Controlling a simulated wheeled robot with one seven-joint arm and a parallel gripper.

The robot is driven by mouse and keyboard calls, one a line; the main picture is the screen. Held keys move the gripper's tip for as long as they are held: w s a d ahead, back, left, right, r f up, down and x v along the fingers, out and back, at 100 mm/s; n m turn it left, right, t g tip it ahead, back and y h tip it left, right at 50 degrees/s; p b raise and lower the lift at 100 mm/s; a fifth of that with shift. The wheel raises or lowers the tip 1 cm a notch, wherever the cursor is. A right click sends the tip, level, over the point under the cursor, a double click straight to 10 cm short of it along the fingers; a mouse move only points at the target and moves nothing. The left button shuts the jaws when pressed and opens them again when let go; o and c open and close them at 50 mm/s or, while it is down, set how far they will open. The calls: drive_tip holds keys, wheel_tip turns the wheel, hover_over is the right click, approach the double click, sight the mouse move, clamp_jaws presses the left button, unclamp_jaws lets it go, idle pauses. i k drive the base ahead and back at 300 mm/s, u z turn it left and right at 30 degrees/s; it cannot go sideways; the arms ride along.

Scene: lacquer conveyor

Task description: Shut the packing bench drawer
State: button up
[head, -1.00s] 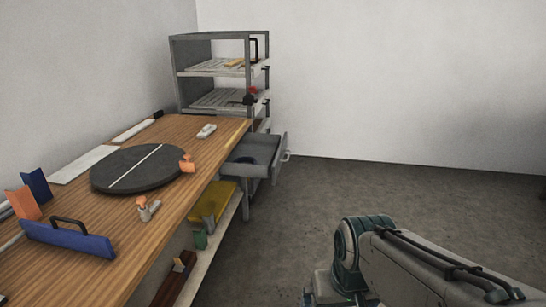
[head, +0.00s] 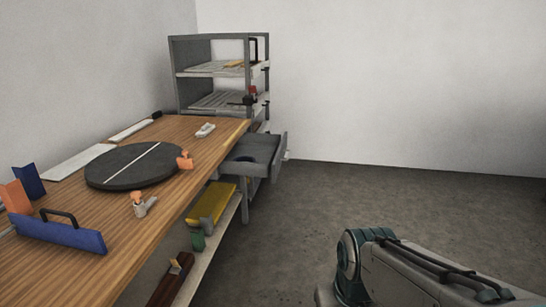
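The packing bench (head: 110,221) has a wooden top and runs along the left side of the head view. Its grey drawer (head: 262,158) sticks out from under the far right end of the bench, pulled open towards the right. A dark round shape shows inside the drawer. The drawer's front panel (head: 279,157) stands clear, with nothing touching it. My arm is at the lower right, well apart from the drawer. My gripper is outside the view.
A grey shelf rack (head: 220,73) stands behind the bench's far end. A dark turntable (head: 136,165), a blue handled piece (head: 58,232) and small orange parts sit on the bench. A lower shelf holds a yellow item (head: 210,202). The floor (head: 300,230) to the right is clear.

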sight(268, 151)
drive_tip(key=z, duration=0.55)
drive_tip(key=k, duration=0.6)
drive_tip(key=z, duration=0.75)
drive_tip(key=i, duration=1.65)
drive_tip(key=u, duration=1.35)
drive_tip(key=i, duration=0.4)
drive_tip(key=u, duration=0.45)
